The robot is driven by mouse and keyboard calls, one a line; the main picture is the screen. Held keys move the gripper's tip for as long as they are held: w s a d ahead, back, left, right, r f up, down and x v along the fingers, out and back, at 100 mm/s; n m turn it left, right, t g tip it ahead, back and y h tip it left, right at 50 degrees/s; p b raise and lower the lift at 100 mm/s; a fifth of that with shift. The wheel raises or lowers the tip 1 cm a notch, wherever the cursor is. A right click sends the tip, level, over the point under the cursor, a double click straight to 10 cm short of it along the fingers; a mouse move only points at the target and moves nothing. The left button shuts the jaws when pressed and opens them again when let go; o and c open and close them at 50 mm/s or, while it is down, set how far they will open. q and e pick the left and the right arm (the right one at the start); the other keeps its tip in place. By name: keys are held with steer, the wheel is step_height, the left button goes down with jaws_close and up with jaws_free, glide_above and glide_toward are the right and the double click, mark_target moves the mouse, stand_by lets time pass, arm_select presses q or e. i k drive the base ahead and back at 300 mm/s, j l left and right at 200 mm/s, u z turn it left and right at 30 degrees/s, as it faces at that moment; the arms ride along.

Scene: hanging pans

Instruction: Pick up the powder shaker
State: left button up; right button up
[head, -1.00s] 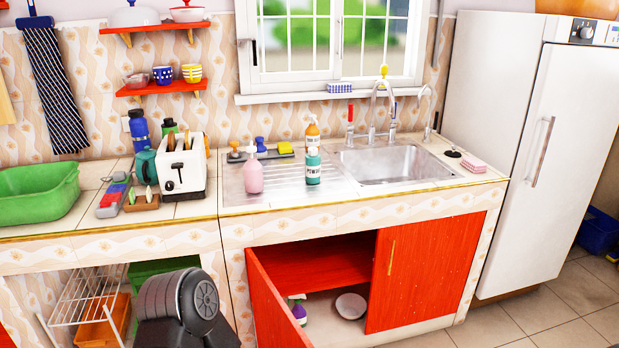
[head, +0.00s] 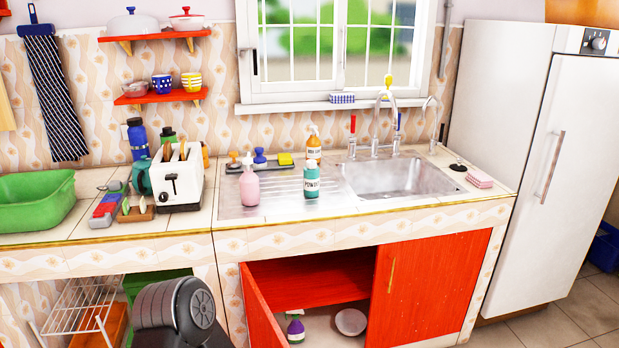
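The powder shaker (head: 311,182) is a small teal bottle with a white top and a dark label that seems to read "POWDER". It stands upright on the steel drainboard, left of the sink basin. An orange bottle (head: 314,146) with a white pump stands just behind it, and a pink pump bottle (head: 250,187) stands to its left. A dark grey part of my own arm shows at the bottom left, well below and apart from the shaker. Neither gripper's fingers are in view.
The sink basin (head: 392,178) and its taps are right of the shaker. A white toaster (head: 180,183) stands on the counter to the left. Below, the left red cabinet door (head: 262,308) stands open into the space in front. The drainboard's front (head: 285,206) is clear.

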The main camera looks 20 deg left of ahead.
mark_target(311, 177)
steer(key=i+l+u, duration=0.15)
steer(key=i+l, duration=0.15)
steer(key=i+l+u, duration=0.1)
steer(key=i+l, duration=0.2)
steer(key=i+l+u, duration=0.15)
steer(key=l, duration=0.25)
steer(key=i+l+u, duration=0.15)
steer(key=i+l, duration=0.2)
steer(key=i+l+u, duration=0.1)
steer(key=l, duration=0.4)
steer(key=i+l+u, duration=0.15)
steer(key=i+l, duration=0.2)
steer(key=l, duration=0.1)
